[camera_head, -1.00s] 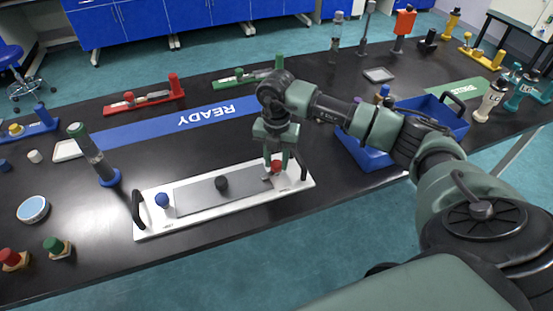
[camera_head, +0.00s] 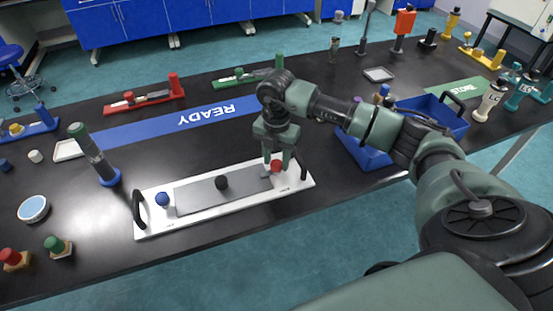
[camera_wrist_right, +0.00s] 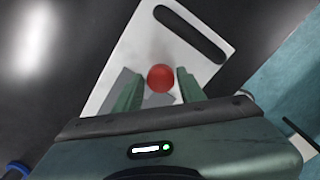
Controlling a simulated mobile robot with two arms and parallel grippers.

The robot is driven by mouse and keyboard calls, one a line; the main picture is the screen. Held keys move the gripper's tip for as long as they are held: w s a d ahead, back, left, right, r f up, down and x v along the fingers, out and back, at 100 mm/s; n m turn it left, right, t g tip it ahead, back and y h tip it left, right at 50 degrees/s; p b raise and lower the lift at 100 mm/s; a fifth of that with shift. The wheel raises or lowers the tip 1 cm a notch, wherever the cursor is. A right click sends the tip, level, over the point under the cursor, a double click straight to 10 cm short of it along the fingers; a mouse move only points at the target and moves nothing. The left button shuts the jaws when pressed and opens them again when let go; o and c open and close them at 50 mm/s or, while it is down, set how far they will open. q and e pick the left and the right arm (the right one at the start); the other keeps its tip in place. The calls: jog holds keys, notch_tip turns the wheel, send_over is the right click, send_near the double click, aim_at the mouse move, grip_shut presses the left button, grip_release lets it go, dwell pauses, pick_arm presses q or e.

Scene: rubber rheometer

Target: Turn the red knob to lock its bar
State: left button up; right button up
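The red knob (camera_head: 276,166) stands near the right end of a white plate (camera_head: 240,210). It also shows in the right wrist view (camera_wrist_right: 161,78) as a round red top on the plate (camera_wrist_right: 140,45). My right gripper (camera_head: 277,163) is above the knob, pointing down. Its two fingers (camera_wrist_right: 159,90) are apart, one to each side of the knob, with visible gaps between. A grey bar (camera_head: 265,172) lies beside the knob, partly hidden by a finger; its exact angle is unclear. My left gripper is not in view.
The plate carries a grey panel (camera_head: 200,193), a black knob (camera_head: 222,182), a blue knob (camera_head: 162,199) and black end handles (camera_head: 138,209). A blue crate (camera_head: 365,156) stands close to the right. A tall tube (camera_head: 93,155) stands at left.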

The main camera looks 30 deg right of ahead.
aim_at(277, 163)
jog(key=shift+o, duration=0.6)
notch_tip(277, 163, up, 8)
jog(key=shift+f+b, duration=0.1)
jog(key=shift+b, duration=0.5)
